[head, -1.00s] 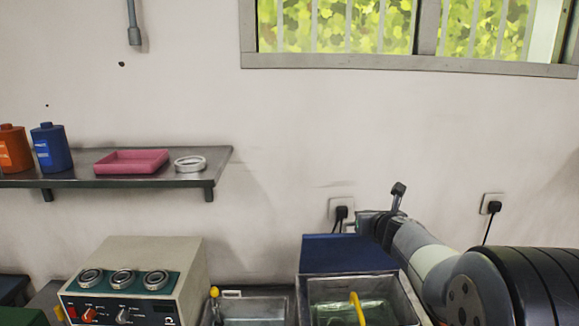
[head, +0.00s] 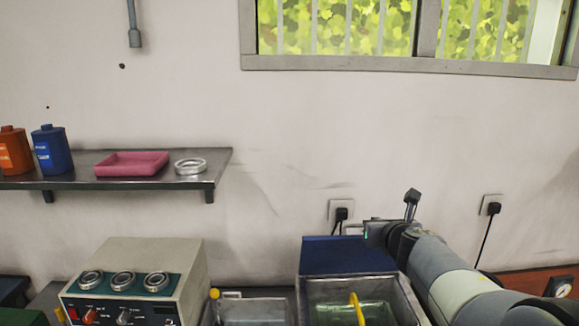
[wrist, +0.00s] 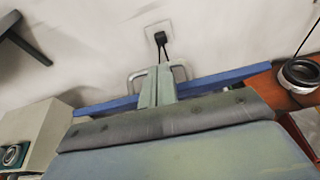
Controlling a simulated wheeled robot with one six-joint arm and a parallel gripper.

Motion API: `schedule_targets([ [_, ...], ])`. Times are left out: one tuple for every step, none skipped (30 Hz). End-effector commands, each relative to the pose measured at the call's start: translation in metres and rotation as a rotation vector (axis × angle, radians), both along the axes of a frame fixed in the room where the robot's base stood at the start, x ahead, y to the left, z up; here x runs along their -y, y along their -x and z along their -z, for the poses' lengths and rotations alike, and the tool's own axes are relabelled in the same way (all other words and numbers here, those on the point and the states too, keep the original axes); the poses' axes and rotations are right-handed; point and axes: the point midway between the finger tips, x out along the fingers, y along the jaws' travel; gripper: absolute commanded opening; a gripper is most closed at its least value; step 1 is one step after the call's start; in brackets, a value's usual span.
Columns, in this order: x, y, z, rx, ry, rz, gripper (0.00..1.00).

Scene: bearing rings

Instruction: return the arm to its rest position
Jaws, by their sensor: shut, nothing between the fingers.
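My arm reaches in from the lower right of the head view, and its wrist end is above the right side of the metal tank (head: 312,290). My gripper (wrist: 156,75) shows in the wrist view with its two fingers together and nothing between them. In the head view the fingers are hard to make out at the wrist's left end. In the wrist view the fingers lie in front of the blue panel (wrist: 225,76) and point towards the wall socket (wrist: 158,32).
A grey control box (head: 190,260) with several rings on top stands left of the tanks. A wall shelf (head: 215,165) holds a pink tray (head: 132,164), a ring (head: 190,166) and two bottles. A dark round part (head: 558,287) lies on the reddish surface at right.

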Motion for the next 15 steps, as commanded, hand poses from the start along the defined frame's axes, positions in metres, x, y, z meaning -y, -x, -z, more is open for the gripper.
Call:
schedule_targets([
  [0.000, 0.008, -0.005, 0.002, 0.001, 0.000, 0.00],
  [0.000, 0.013, -0.006, 0.001, 0.000, 0.000, 0.00],
  [0.000, 0.019, -0.009, 0.003, 0.000, 0.000, 0.00],
  [0.001, 0.023, -0.010, 0.001, 0.000, 0.000, 0.00],
  [0.001, 0.028, -0.012, 0.002, 0.001, 0.001, 0.00],
  [0.001, 0.034, -0.013, 0.002, 0.000, 0.001, 0.00],
  [0.001, 0.038, -0.015, 0.001, 0.001, 0.002, 0.00],
  [0.001, 0.042, -0.015, 0.002, 0.001, 0.002, 0.00],
  [0.001, 0.030, -0.007, -0.002, -0.001, -0.001, 0.00],
  [0.000, 0.025, -0.005, -0.003, -0.001, -0.001, 0.00],
  [0.000, 0.020, -0.004, -0.002, -0.001, -0.002, 0.00],
  [0.000, 0.014, -0.001, -0.003, -0.001, -0.002, 0.00],
  [0.000, 0.010, -0.001, -0.002, -0.002, -0.002, 0.00],
  [0.000, 0.005, 0.001, -0.003, -0.001, -0.002, 0.00],
  [-0.001, -0.001, 0.003, -0.002, -0.001, -0.002, 0.00],
])
